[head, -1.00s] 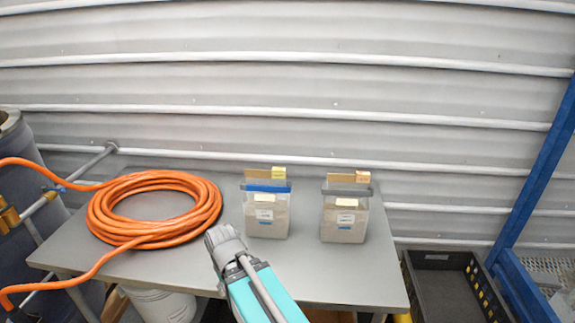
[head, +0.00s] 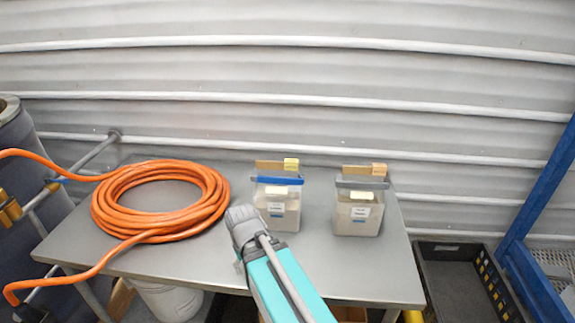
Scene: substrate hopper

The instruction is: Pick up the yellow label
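A small bright yellow label (head: 291,163) stands at the top of the left clear container (head: 278,211), at the right end of a tan strip behind its blue-edged top. Paler cream labels show on the fronts of the left container (head: 275,190) and the right container (head: 362,195). The right container (head: 357,215) has an orange-tan tab (head: 379,169) at its top. The grey end of my arm, with my gripper (head: 241,216), is in front and left of the left container, apart from the yellow label. Its fingers cannot be made out.
Both containers stand on a grey table (head: 200,258). A coiled orange hose (head: 160,233) covers its left part. Bare tabletop lies in front of the containers. A ribbed wall (head: 330,75) is behind. A black crate (head: 465,285) and blue frame (head: 545,190) are at right.

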